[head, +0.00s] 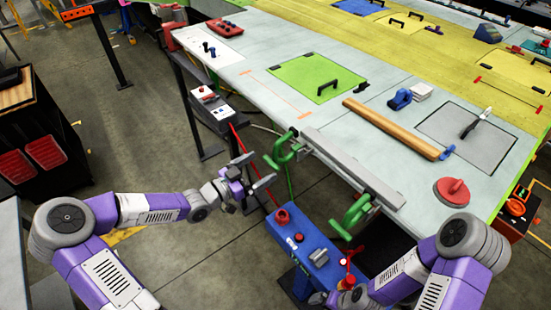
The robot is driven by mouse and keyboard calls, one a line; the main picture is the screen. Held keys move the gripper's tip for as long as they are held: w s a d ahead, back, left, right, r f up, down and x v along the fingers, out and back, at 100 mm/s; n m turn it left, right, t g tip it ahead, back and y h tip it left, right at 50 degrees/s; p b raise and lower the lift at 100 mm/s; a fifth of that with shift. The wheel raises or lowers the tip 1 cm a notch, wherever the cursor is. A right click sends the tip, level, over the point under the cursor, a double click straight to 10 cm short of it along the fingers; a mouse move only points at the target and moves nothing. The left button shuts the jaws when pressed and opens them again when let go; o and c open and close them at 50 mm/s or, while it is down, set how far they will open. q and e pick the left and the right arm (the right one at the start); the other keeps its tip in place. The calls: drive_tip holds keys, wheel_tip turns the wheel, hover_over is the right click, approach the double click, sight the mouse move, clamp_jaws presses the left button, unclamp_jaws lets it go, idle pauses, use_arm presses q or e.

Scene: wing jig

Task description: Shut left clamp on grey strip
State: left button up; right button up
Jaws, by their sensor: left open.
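The grey strip (355,168) lies along the near edge of the wing panel. The green left clamp (280,153) sits at the strip's left end, on the panel edge. I cannot tell whether its jaw touches the strip. A second green clamp (352,214) is at the strip's right part, its frame hanging below the edge. My left gripper (260,171) is open and empty, just left of and a little below the left clamp, apart from it.
A blue console (318,253) with red buttons stands below the strip, between my arms. A grey control box (211,108) on a stand is behind my left gripper. A wooden bar (392,130), green plate (318,75) and red-handled disc (452,191) lie on the panel.

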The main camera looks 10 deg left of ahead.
sight(271, 161)
use_arm(q)
drive_tip(key=x, duration=0.6)
drive_tip(key=shift+w+d, duration=0.25)
drive_tip(key=shift+w, duration=0.05)
drive_tip(key=c, duration=1.4)
